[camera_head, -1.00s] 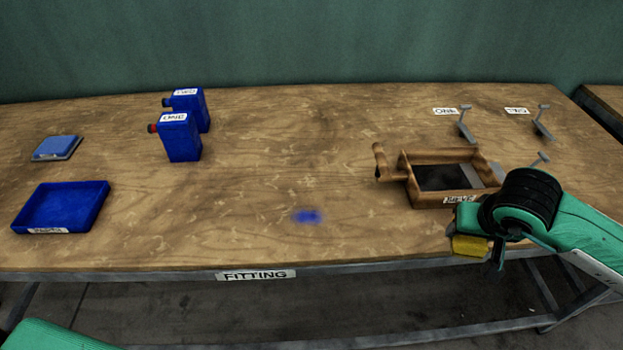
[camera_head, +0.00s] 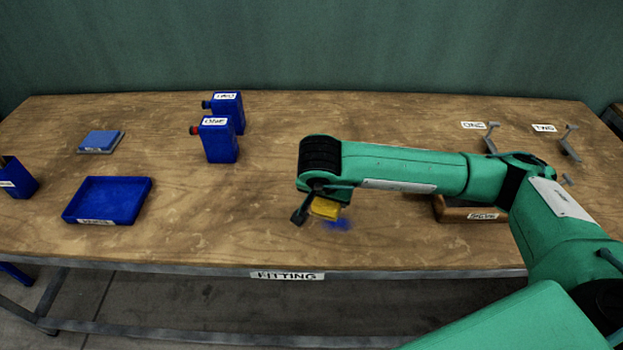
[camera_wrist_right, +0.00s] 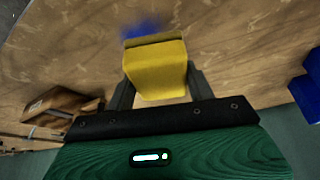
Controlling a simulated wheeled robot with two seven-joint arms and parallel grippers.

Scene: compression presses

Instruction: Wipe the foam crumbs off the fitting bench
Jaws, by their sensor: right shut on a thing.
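The fitting bench (camera_head: 400,236) has a wooden top and a front label reading FITTING. A blurry blue patch of foam crumbs (camera_head: 338,224) lies near its front middle; it also shows in the right wrist view (camera_wrist_right: 142,27). My right gripper (camera_head: 318,210) is shut on a yellow sponge (camera_head: 325,208), which fills the jaws in the right wrist view (camera_wrist_right: 160,72). The sponge is just beside the crumbs and hides part of them; I cannot tell whether it touches the bench top. My left gripper is not in view.
A blue tray (camera_head: 148,192), a blue pad on a grey base (camera_head: 101,141) and a blue box (camera_head: 17,178) are at the left. Blue bottles labelled ONE (camera_head: 219,145) and TWO (camera_head: 238,112) stand behind. A wooden box (camera_head: 485,214) is partly hidden by my right arm.

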